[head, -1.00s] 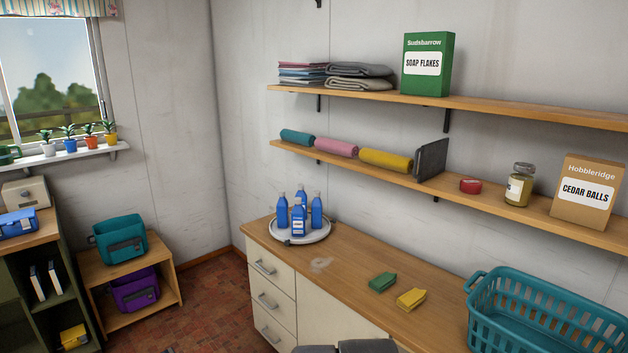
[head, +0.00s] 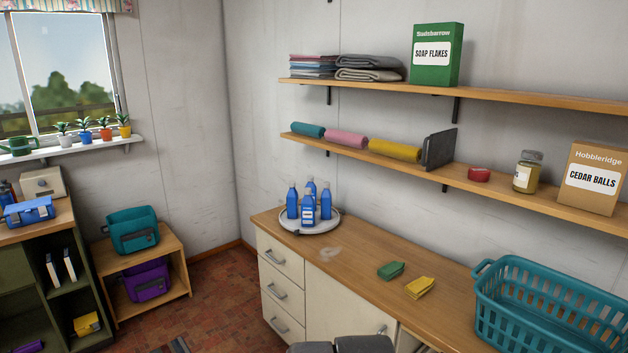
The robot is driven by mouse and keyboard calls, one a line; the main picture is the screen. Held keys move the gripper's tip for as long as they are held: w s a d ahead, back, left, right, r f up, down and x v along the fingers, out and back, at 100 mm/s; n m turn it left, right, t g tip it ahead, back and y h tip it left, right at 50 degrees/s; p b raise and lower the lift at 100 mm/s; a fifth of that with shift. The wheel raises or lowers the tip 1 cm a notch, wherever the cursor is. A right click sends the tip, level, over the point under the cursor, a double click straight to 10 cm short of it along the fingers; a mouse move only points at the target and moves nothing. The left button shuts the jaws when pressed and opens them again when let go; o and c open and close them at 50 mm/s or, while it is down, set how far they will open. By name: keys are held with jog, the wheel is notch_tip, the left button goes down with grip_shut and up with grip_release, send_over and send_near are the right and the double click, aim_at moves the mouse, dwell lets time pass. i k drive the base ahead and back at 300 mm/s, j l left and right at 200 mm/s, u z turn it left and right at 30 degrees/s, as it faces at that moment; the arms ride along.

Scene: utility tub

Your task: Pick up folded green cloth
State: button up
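The folded green cloth (head: 391,270) lies flat on the wooden counter (head: 350,260), left of a folded yellow cloth (head: 420,288). A small gap separates the two cloths. Nothing covers the green cloth. A dark grey part of my own body shows at the bottom edge, below the cloths. My gripper's fingers cannot be made out in this view.
A round white tray (head: 330,227) with several blue bottles (head: 308,208) stands at the counter's far left end. A teal basket (head: 485,298) stands at the right. A shelf (head: 490,187) overhangs the back of the counter.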

aim_at(390, 271)
jog(key=i+j+z, duration=0.2)
jog(key=i, duration=0.4)
jog(key=i+j+z, duration=0.2)
jog(key=i+j, duration=0.15)
jog(key=i, duration=0.25)
jog(key=i+j+z, duration=0.15)
jog(key=i+j, duration=0.25)
jog(key=i, duration=0.2)
